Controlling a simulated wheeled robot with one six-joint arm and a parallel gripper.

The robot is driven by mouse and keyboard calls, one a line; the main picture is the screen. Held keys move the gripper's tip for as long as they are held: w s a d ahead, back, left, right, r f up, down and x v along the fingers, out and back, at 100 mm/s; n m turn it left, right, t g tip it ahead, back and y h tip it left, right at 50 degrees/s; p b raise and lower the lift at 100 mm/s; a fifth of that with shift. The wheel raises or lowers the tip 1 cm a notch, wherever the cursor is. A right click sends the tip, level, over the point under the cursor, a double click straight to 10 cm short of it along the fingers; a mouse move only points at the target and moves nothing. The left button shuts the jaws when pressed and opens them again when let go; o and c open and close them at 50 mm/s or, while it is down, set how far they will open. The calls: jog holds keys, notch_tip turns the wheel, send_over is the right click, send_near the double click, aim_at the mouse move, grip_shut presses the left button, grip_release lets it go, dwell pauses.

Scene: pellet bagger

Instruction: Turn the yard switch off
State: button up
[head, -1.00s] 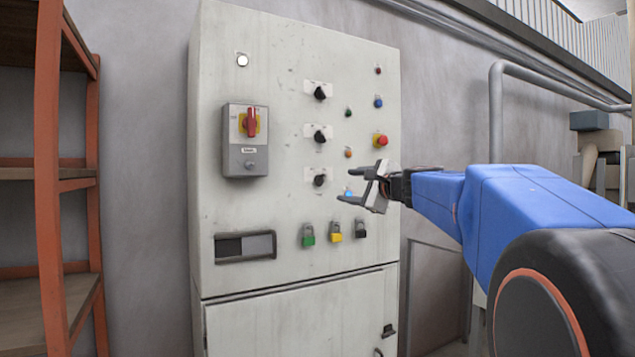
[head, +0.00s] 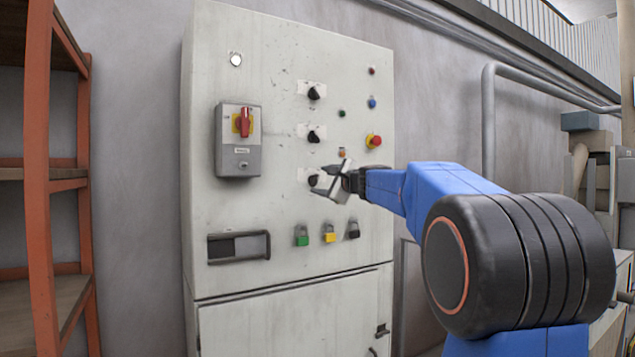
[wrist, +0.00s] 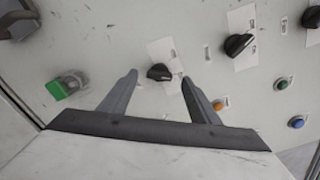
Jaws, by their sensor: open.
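Three black rotary switches form a column on the grey cabinet: top (head: 314,92), middle (head: 313,135) and lowest (head: 313,181). Their labels are too small to read, so I cannot tell which is the yard switch. My gripper (head: 328,182) is at the lowest switch and partly hides it in the head view. In the wrist view my open gripper (wrist: 160,77) has one finger on each side of the lowest switch (wrist: 159,72), with gaps on both sides. Whether the tips touch the panel is unclear. The middle switch (wrist: 238,44) is to the right there.
A red handle (head: 244,122) on a grey box is left of the switches. A red emergency button (head: 373,141) and small lamps are to the right. An orange shelf (head: 38,180) stands left.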

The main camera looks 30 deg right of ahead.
aim_at(315, 183)
jog(key=shift+w+a, duration=0.1)
jog(key=shift+w, duration=1.7)
jog(key=shift+c, duration=0.3)
jog(key=c, duration=1)
jog(key=n, duration=0.6)
jog(key=shift+f, duration=0.2)
jog(key=n, duration=0.5)
jog(key=shift+f+n, duration=0.2)
jog(key=shift+n, duration=0.2)
